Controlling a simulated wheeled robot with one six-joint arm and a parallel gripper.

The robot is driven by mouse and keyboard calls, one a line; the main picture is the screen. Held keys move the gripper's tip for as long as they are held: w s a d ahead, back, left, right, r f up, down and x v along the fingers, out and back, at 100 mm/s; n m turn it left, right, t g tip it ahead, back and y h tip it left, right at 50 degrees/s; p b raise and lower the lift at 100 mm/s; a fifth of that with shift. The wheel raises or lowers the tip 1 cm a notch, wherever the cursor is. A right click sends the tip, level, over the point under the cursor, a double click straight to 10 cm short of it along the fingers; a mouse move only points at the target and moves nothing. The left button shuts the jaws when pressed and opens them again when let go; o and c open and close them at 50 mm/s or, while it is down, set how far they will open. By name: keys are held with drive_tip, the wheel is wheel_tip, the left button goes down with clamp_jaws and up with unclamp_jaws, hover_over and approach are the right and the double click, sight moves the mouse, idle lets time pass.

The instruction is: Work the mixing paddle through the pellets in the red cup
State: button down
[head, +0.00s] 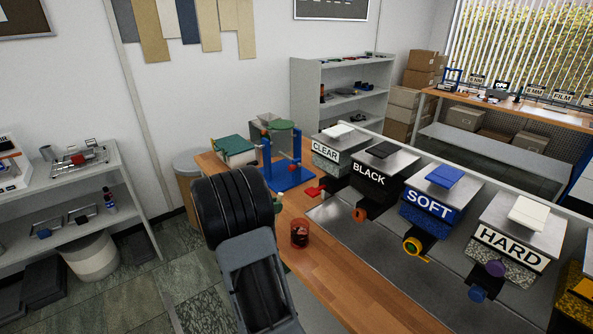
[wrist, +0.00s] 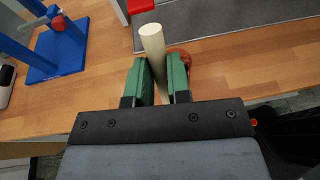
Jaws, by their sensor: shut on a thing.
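The red cup (head: 300,234) stands upright on the wooden bench, with dark contents showing through its wall. In the wrist view part of the red cup (wrist: 187,59) shows behind the right green finger. My gripper (wrist: 159,75) is shut on the pale, cream-coloured round handle of the mixing paddle (wrist: 153,42). The handle stands up between the green fingers. The paddle's lower end is hidden, so I cannot tell whether it is inside the cup. In the head view my arm hides most of the gripper and the paddle, to the left of the cup.
A blue stand (head: 288,176) with red knobs is behind the cup. A row of dispensers labelled CLEAR, BLACK (head: 369,175), SOFT (head: 430,204) and HARD (head: 512,247) is to the right, over a grey mat (head: 365,237). Bare wood (head: 345,283) lies in front of the cup.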

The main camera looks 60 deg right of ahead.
drive_tip(key=s+d+r+n+h, duration=0.1)
drive_tip(key=s+d+r+h, duration=0.2)
drive_tip(key=d+r, duration=0.3)
wheel_tip(320, 180, up, 4)
drive_tip(key=shift+s+f+p, duration=0.1)
drive_tip(key=shift+s+p, duration=0.25)
drive_tip(key=shift+s, duration=0.35)
drive_tip(key=shift+r, duration=0.2)
wheel_tip(320, 180, down, 14)
drive_tip(key=b, duration=1)
drive_tip(key=shift+r, duration=0.1)
drive_tip(key=shift+s+a+r+p, duration=0.1)
drive_tip(key=shift+s+r+p, duration=0.1)
drive_tip(key=shift+r+p, duration=0.5)
drive_tip(key=shift+s+a+r+p, duration=0.15)
drive_tip(key=shift+r+p, duration=0.2)
drive_tip(key=shift+r, duration=0.5)
drive_tip(key=shift+d+f, duration=0.1)
drive_tip(key=shift+f, duration=0.05)
